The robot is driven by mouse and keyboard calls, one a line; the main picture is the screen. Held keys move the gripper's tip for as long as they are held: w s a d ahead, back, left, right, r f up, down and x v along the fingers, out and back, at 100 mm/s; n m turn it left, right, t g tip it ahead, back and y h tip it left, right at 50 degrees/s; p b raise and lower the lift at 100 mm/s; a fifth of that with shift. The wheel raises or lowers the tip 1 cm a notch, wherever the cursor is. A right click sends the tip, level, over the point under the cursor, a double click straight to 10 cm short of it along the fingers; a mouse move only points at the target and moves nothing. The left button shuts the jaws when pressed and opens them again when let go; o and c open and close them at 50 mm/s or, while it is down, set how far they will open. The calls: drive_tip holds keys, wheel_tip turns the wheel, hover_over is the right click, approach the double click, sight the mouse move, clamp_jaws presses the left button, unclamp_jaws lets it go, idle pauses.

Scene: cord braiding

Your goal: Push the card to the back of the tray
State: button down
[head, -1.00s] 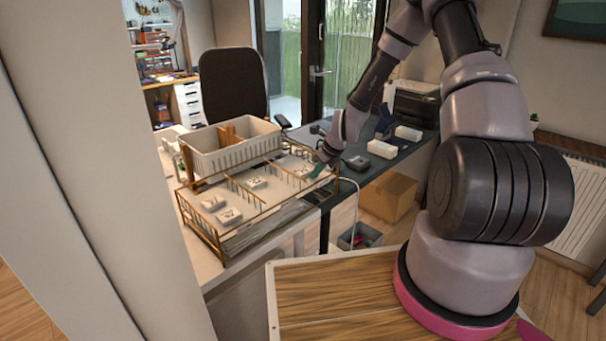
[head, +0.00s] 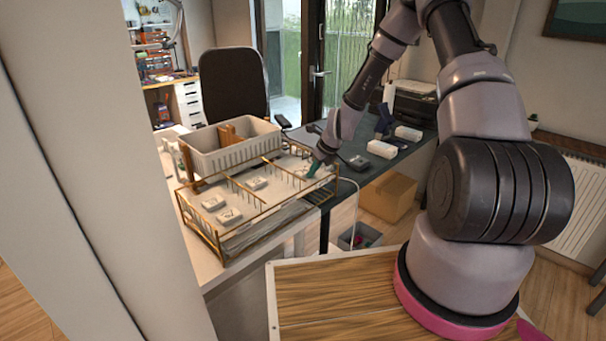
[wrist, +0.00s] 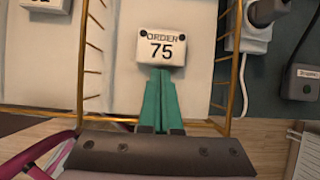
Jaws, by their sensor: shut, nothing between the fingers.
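The card (wrist: 161,46) is white and reads "ORDER 75" in the wrist view. It lies in the right-hand lane of the tray (wrist: 123,85), between two rows of brass-coloured rails. My gripper (wrist: 158,75) has green fingers, which are shut with nothing between them. Their tips are at the card's near edge and look to touch it. In the head view my gripper (head: 314,168) is at the right end of the wire-railed tray (head: 262,206), and the card there is mostly hidden by it.
Other cards (head: 229,216) lie in the lanes to the left. A white basket (head: 235,147) stands behind the tray. A power strip (wrist: 252,35) and a dark box (wrist: 301,83) lie right of the rail in the wrist view.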

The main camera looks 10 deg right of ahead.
sight(284, 165)
drive_tip(key=shift+w+a, duration=1.25)
drive_tip(key=shift+w, duration=0.5)
drive_tip(key=shift+w+a, duration=1.3)
drive_tip(key=shift+w, duration=0.4)
drive_tip(key=shift+w+a, duration=1.25)
drive_tip(key=shift+w, duration=0.5)
idle(0.6)
drive_tip(key=shift+v, duration=2.9)
drive_tip(key=shift+s, duration=0.1)
